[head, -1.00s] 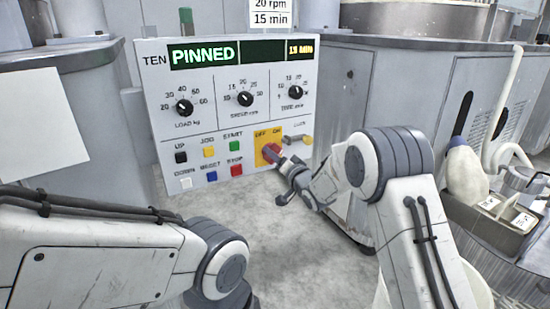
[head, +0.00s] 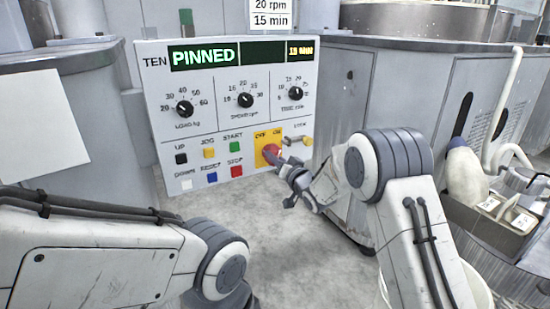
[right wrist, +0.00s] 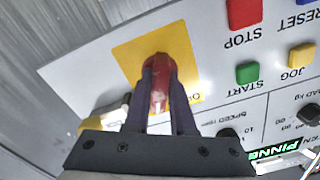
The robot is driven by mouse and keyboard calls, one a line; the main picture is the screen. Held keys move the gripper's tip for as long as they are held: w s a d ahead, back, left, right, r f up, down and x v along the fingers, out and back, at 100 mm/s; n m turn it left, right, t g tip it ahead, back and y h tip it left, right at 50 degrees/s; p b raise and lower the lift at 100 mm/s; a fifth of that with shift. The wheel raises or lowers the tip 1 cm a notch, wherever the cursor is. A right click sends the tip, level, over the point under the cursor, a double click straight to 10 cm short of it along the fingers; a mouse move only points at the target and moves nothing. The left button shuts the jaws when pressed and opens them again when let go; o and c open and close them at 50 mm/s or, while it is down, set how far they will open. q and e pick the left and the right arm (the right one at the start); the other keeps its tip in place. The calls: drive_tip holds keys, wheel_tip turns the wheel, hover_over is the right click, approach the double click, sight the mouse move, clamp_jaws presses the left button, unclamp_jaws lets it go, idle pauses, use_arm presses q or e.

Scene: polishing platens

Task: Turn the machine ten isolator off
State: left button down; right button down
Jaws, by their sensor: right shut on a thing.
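The machine ten panel (head: 218,124) reads "TEN" and "PINNED". Its isolator is a red handle (head: 271,152) on a yellow plate (head: 261,139) marked OFF and ON, at the panel's lower right. My right gripper (head: 280,160) reaches it from the right. In the right wrist view the dark fingers (right wrist: 160,90) are closed on the two sides of the red handle (right wrist: 161,66), in front of the yellow plate (right wrist: 128,58). The handle's exact angle is hard to read, as the fingers partly cover it. My left gripper is out of frame.
A lock piece with a yellow end (head: 306,141) sits just right of the plate. The red STOP button (head: 236,171) and green START button (head: 234,146) are to its left. A caddy with a bottle (head: 466,175) stands at the right.

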drive_tip(key=n, duration=0.3)
drive_tip(key=shift+d+n, duration=0.1)
drive_tip(key=shift+n, duration=0.3)
drive_tip(key=n+b, duration=0.1)
drive_tip(key=n, duration=0.2)
drive_tip(key=shift+n, duration=0.3)
drive_tip(key=n+b, duration=0.1)
drive_tip(key=n, duration=0.2)
drive_tip(key=shift+w+d, duration=0.1)
drive_tip(key=shift+n+b, duration=0.7)
drive_tip(key=shift+n, duration=1.1)
drive_tip(key=c, duration=0.8)
unclamp_jaws()
drive_tip(key=shift+o, duration=0.2)
